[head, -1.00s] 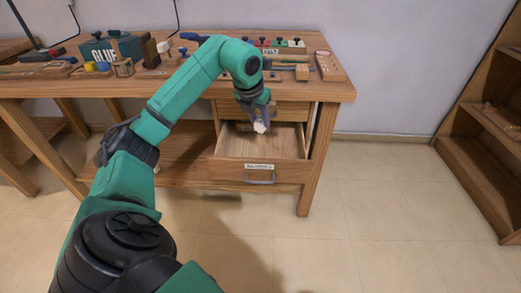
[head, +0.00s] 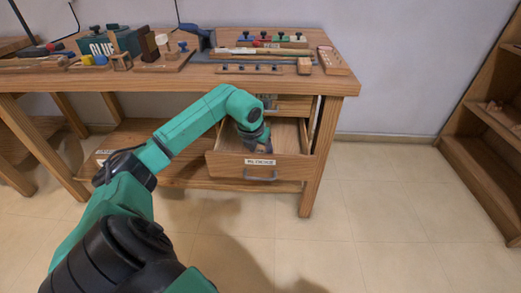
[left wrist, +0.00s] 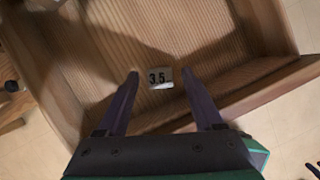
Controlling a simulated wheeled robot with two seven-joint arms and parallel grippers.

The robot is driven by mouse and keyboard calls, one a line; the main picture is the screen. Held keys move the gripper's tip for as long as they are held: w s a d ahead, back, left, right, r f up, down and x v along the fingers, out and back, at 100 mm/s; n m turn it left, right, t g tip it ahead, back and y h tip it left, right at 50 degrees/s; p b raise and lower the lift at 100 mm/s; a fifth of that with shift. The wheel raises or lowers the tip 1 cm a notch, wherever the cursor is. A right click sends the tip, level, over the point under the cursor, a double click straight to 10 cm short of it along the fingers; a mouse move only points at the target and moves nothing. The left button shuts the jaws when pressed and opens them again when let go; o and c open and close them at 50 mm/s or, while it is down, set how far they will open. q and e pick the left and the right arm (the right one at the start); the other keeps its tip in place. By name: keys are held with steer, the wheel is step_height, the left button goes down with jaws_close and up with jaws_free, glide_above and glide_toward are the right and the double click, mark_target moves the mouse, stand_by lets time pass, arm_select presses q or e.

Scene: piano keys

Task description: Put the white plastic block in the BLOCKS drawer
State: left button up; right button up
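The white block (left wrist: 160,78) is marked 3.5 and shows in the left wrist view, down inside the open drawer, close to its front wall. My left gripper (left wrist: 161,74) has its fingers apart on either side of the block, with a visible gap at each side. In the head view my left gripper (head: 259,146) reaches down into the open drawer (head: 225,168), and the block is hidden there. The drawer's front label is too small to read surely.
The workbench top (head: 200,79) above the drawer holds a GLUE box (head: 105,47), a row of colored knobs (head: 270,40) and several wooden pieces. A shelf unit (head: 480,150) stands at the far right. The floor between is clear.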

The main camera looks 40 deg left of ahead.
arm_select(q)
steer(key=shift+r, duration=0.2)
steer(key=p+v, duration=0.1)
steer(key=v, duration=1.1)
steer(key=shift+p, duration=0.3)
arm_select(e)
steer(key=f, duration=0.4)
steer(key=shift+w+d+f, duration=0.1)
steer(key=shift+w+d, duration=0.05)
steer(key=shift+d, duration=0.05)
arm_select(q)
steer(key=shift+f, duration=0.15)
